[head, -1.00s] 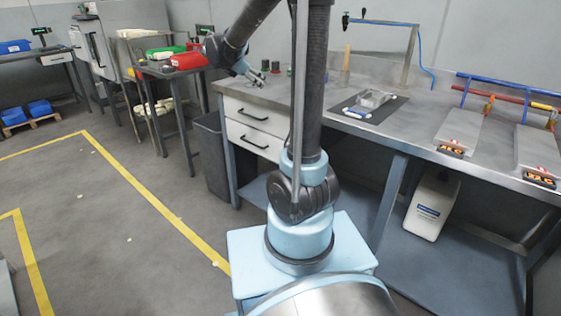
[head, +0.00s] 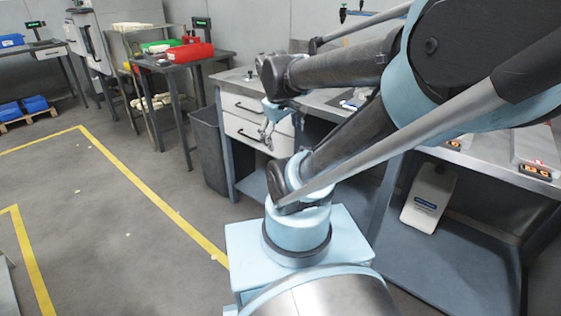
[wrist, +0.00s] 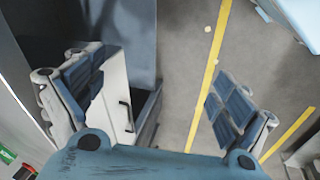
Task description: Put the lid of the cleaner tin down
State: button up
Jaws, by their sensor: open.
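My gripper (head: 267,133) hangs in front of the workbench's white drawers in the head view, pointing down. In the wrist view my gripper (wrist: 160,98) has its two blue-padded fingers wide apart, with nothing between them. I cannot make out the cleaner tin or its lid in either view. A small dark item (head: 248,76) stands on the left end of the bench top, too small to identify. My arm covers much of the bench top behind it.
The grey workbench (head: 228,79) has white drawers (head: 242,104) on its left. A dark bin (head: 208,150) stands beside them. A side table with a red bin (head: 190,54) is at the back. The floor at left is clear.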

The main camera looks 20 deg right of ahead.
jog(key=s+a+f+m+y, duration=0.2)
jog(key=s+f+m, duration=0.2)
jog(key=s, duration=0.3)
jog(key=shift+a+f+m+g, duration=0.2)
jog(key=shift+f+m+g, duration=0.15)
jog(key=shift+f, duration=0.25)
jog(key=shift+w+f, duration=0.2)
jog(key=shift+w, duration=0.2)
